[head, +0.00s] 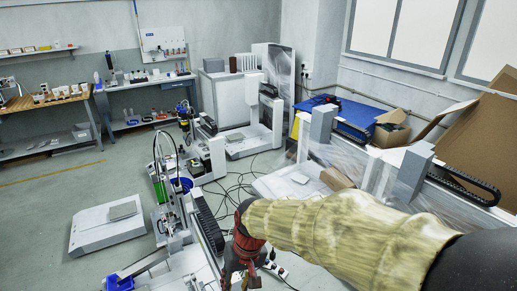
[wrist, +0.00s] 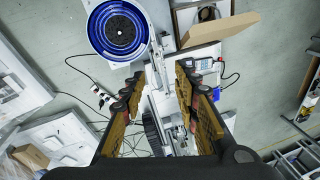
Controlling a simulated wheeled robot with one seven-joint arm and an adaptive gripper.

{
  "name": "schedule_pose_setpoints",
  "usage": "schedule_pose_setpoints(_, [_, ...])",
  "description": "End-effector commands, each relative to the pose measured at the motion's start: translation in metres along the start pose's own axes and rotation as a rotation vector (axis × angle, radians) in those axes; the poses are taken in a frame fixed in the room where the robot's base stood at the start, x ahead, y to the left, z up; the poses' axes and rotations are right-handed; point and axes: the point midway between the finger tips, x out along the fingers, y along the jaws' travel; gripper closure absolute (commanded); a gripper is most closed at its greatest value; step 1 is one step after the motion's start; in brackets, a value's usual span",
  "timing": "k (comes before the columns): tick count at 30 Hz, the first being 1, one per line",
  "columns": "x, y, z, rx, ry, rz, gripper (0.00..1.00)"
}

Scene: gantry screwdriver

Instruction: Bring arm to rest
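My arm (head: 340,235), in a pale yellow sleeve, reaches from the lower right of the head view to the bottom middle. It ends in a red and dark joint over the gantry equipment. My gripper (wrist: 158,82) shows in the wrist view with its two yellow-padded fingers spread wide and nothing gripped. It points down at a gantry unit (wrist: 153,100) with rails and cables, which shows between the fingers. The gap to the unit is hard to judge. A screwdriver cannot be made out clearly in either view.
A blue round bowl feeder (wrist: 118,30) lies left of the fingertips and an open cardboard box (wrist: 215,25) right of them. Cables (head: 235,188) run over the floor. A white platform (head: 107,222) stands at left. Wrapped machines and a large carton (head: 480,135) crowd the right. Open floor (head: 50,205) shows at left.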

Motion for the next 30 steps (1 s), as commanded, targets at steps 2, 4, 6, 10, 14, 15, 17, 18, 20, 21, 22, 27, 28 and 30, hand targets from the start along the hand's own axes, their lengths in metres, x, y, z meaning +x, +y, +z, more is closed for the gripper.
schedule_pose_setpoints(2, [-0.025,0.023,0.025,0.009,0.005,0.031,0.69])
schedule_pose_setpoints(4, [-0.042,0.042,0.045,0.014,0.009,0.060,0.69])
schedule_pose_setpoints(6, [-0.058,0.060,0.066,0.018,0.017,0.089,0.69])
schedule_pose_setpoints(10, [-0.084,0.089,0.101,0.032,0.048,0.137,0.69])
schedule_pose_setpoints(14, [-0.108,0.112,0.129,0.058,0.105,0.178,0.69])
schedule_pose_setpoints(15, [-0.116,0.118,0.137,0.069,0.127,0.188,0.69])
schedule_pose_setpoints(17, [-0.127,0.126,0.148,0.087,0.161,0.202,0.69])
schedule_pose_setpoints(18, [-0.134,0.130,0.154,0.102,0.186,0.209,0.69])
schedule_pose_setpoints(20, [-0.146,0.135,0.163,0.127,0.228,0.215,0.69])
schedule_pose_setpoints(21, [-0.154,0.139,0.167,0.144,0.257,0.221,0.69])
schedule_pose_setpoints(22, [-0.161,0.141,0.170,0.155,0.280,0.225,0.69])
schedule_pose_setpoints(27, [-0.199,0.151,0.179,0.212,0.398,0.252,0.69])
schedule_pose_setpoints(28, [-0.204,0.152,0.180,0.221,0.413,0.256,0.69])
schedule_pose_setpoints(30, [-0.213,0.156,0.183,0.241,0.439,0.265,0.69])
